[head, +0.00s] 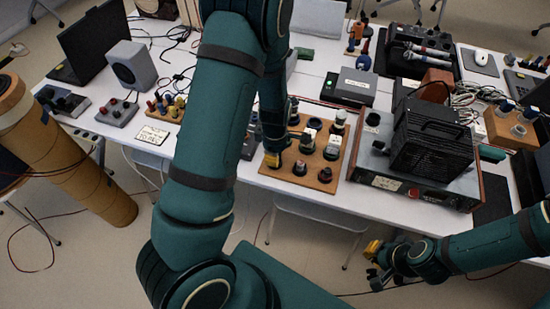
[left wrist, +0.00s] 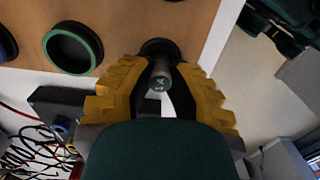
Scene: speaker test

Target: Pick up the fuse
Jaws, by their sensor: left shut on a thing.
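My left gripper (head: 272,158) is at the left edge of a wooden board (head: 318,181) with several round sockets. In the left wrist view its yellow fingers (left wrist: 161,92) are shut on a small grey cylinder with a dark marked end, which looks like the fuse (left wrist: 160,83). Behind the fuse is a black round socket (left wrist: 158,46) in the board. I cannot tell whether the fuse is still inside it. In the head view the fuse is hidden. My right gripper (head: 374,264) is off the table's front edge at the lower right; its opening is unclear.
A black ribbed unit (head: 432,142) on a flat device stands right of the board. A grey speaker (head: 131,66), a laptop (head: 97,40) and cables fill the left. A cardboard tube (head: 75,165) stands at front left.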

